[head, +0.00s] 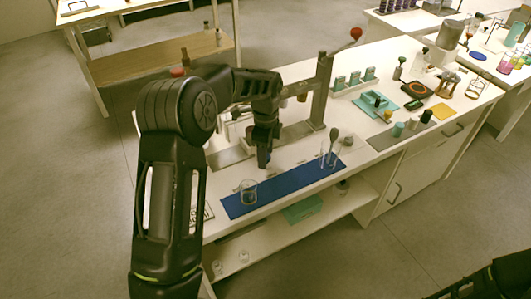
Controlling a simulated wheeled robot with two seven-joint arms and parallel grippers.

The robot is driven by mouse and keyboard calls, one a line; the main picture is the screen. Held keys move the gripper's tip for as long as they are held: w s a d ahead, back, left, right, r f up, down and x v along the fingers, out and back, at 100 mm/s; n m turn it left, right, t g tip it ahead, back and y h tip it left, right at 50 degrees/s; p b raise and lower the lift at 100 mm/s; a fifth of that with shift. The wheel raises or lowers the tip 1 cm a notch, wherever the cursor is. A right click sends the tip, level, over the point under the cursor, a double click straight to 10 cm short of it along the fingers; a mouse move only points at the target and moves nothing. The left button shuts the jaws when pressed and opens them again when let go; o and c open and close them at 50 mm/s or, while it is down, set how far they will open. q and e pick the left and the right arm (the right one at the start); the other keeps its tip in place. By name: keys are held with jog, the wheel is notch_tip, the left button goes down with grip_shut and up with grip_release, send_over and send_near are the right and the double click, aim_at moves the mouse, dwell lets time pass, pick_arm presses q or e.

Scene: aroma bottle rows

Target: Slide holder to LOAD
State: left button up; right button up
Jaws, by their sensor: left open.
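My left arm reaches over the white bench, and my left gripper (264,158) points down beside the blue mat, in front of the press (320,92) with a red-knobbed lever. Its jaws are open, with nothing seen between them. A grey metal plate (228,157) runs under and behind the gripper toward the press foot. A small pale block shows partly behind my wrist; I cannot tell if it is the holder. No LOAD lettering is readable. Part of my right arm (495,281) shows dark at the lower right corner; its jaws cannot be made out.
The blue mat (290,187) carries a glass beaker (248,191) at its left end and thin glass pieces at its right. A teal rack (355,79), green trays and small bottles stand to the right. A lower shelf (290,232) is below. A wooden-shelved table stands behind left.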

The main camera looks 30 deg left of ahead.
pick_arm(q)
notch_tip(320, 180, up, 8)
jog(key=shift+f, duration=0.1)
dwell(0.4)
dwell(0.4)
